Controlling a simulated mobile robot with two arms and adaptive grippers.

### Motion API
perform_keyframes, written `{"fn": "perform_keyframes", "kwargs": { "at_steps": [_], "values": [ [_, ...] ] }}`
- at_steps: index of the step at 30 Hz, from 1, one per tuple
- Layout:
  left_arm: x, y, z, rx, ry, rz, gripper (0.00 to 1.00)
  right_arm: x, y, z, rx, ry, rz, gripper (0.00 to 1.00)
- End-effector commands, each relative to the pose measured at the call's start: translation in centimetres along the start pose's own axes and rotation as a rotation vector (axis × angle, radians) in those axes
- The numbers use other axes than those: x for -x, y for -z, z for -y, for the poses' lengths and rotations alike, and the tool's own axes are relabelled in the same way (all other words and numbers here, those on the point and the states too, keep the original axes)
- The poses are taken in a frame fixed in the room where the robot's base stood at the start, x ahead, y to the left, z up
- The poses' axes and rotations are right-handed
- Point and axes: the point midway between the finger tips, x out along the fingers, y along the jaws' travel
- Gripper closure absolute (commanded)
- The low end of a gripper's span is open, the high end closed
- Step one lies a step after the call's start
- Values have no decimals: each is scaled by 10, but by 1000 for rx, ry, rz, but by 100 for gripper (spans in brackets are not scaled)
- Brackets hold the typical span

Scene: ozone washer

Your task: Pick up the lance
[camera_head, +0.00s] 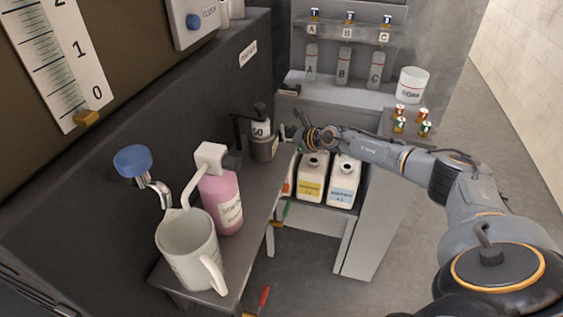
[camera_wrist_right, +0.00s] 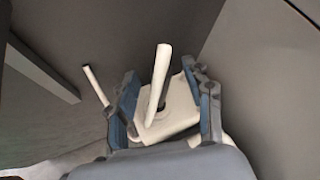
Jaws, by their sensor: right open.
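An off-white rod (camera_wrist_right: 160,80), which looks like the lance, rises from a pale block with a dark opening (camera_wrist_right: 178,108) in the right wrist view. My right gripper (camera_wrist_right: 161,78) is open around it, with one finger on each side; I cannot tell whether either finger touches it. In the head view my right gripper (camera_head: 292,132) reaches left past the shelf unit, above and behind two white canisters with yellow (camera_head: 311,188) and blue (camera_head: 343,193) labels. The rod cannot be made out there. My left gripper is not in view.
A second thin pale rod (camera_wrist_right: 96,85) lies left of the gripper. The narrow counter holds a white jug (camera_head: 185,250), a pink bottle (camera_head: 222,200) and a dark container (camera_head: 262,147). The shelf unit (camera_head: 335,92) stands close behind the gripper. Open floor (camera_head: 500,150) lies right.

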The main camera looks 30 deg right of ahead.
Motion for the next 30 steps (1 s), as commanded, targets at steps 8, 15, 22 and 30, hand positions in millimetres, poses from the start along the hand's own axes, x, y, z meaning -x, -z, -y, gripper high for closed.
{"fn": "perform_keyframes", "kwargs": {
  "at_steps": [8, 15, 22, 30],
  "values": [
    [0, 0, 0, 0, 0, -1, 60, 0, 0, 0, 1, 0, 0, 100],
    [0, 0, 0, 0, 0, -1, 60, 1, 1, 1, 3, 3, -1, 100],
    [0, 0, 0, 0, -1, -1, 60, 1, 0, 3, 5, 6, 0, 100],
    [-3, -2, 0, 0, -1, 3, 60, 4, -5, 5, 5, 6, 1, 100]
  ]
}}
